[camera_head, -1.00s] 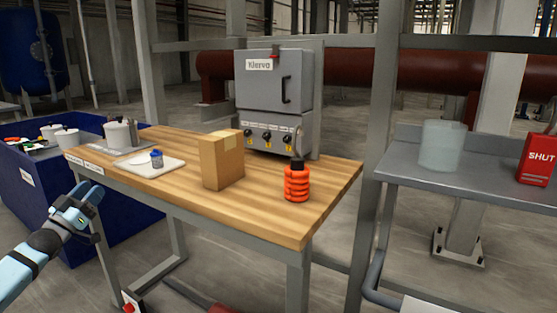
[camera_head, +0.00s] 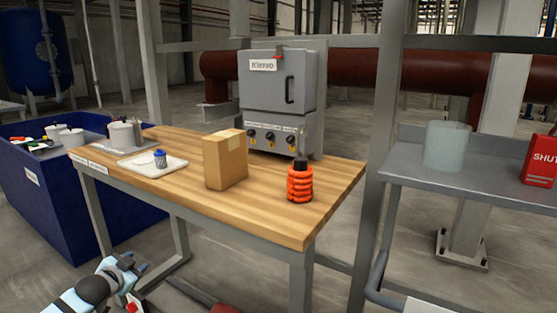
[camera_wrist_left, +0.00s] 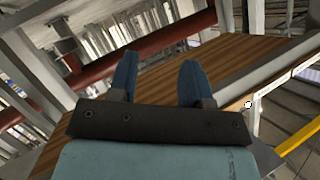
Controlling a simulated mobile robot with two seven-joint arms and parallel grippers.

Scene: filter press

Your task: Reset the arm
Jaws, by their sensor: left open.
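My left gripper (camera_head: 126,267) is low at the bottom left of the head view, in front of the workbench and below its top. It is open and empty. In the left wrist view its two blue fingers (camera_wrist_left: 157,78) stand apart with nothing between them, and the wooden bench top (camera_wrist_left: 225,62) shows behind them. My right gripper is in neither view.
The wooden workbench (camera_head: 265,222) bears a cardboard box (camera_head: 225,160), an orange coiled bottle (camera_head: 299,184), a white tray (camera_head: 140,168) and a grey cabinet (camera_head: 278,92). A blue bin (camera_head: 55,205) stands left. A metal table (camera_head: 470,180) stands right.

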